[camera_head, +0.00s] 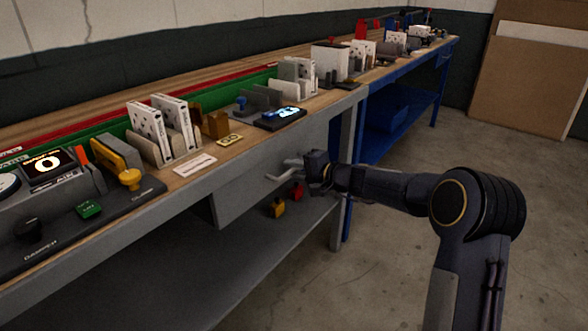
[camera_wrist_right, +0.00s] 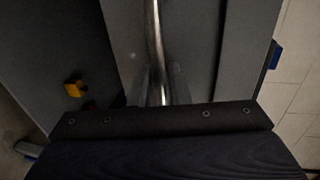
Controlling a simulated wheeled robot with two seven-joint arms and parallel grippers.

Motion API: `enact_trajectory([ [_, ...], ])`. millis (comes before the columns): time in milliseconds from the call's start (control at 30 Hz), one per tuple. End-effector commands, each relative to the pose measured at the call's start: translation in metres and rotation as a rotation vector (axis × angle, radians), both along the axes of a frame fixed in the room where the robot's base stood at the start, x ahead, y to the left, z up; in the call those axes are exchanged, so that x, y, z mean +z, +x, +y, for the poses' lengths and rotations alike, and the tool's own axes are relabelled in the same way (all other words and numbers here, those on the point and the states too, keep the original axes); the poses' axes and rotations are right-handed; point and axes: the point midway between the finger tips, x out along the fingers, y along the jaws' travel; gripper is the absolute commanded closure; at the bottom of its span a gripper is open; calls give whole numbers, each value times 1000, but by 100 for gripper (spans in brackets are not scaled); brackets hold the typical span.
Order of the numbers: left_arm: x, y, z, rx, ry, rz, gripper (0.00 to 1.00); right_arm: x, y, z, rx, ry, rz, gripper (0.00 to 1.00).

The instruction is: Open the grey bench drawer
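The grey bench drawer (camera_head: 238,192) hangs under the wooden bench top in the head view. I see no clear gap at its front. Its pale bar handle (camera_head: 279,178) sticks out from the front. My right gripper (camera_head: 295,166) is at the handle, coming from the right. In the right wrist view the shiny handle bar (camera_wrist_right: 155,35) runs down the picture to my right gripper (camera_wrist_right: 160,92), against the drawer front (camera_wrist_right: 189,45). The fingertips are dim and partly hidden, so their grip on the bar is unclear. My left gripper is out of view.
The bench top (camera_head: 205,152) carries boxed filters (camera_head: 147,130), a dark device with a lit screen (camera_head: 283,115) and a control station (camera_head: 50,165). Yellow (camera_head: 277,208) and red (camera_head: 297,191) items sit on the lower shelf (camera_head: 235,270). Open floor (camera_head: 390,260) lies to the right.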

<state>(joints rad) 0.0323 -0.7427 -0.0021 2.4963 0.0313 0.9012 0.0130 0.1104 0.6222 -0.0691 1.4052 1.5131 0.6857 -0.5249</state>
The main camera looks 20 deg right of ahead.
Motion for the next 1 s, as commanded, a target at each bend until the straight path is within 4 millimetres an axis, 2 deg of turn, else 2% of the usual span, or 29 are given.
enact_trajectory([
  [100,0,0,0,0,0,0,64,0,0,0,0,0,0,85],
  [200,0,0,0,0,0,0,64,0,0,0,0,0,0,98],
  [233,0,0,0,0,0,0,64,0,0,0,0,0,0,100],
  [667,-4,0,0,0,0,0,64,-1,-5,-4,-1,-1,-2,100],
  [867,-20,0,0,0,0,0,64,-3,-25,-21,-3,-1,-2,100],
  [1000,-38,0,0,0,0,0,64,-5,-50,-41,-4,-1,-3,100],
])
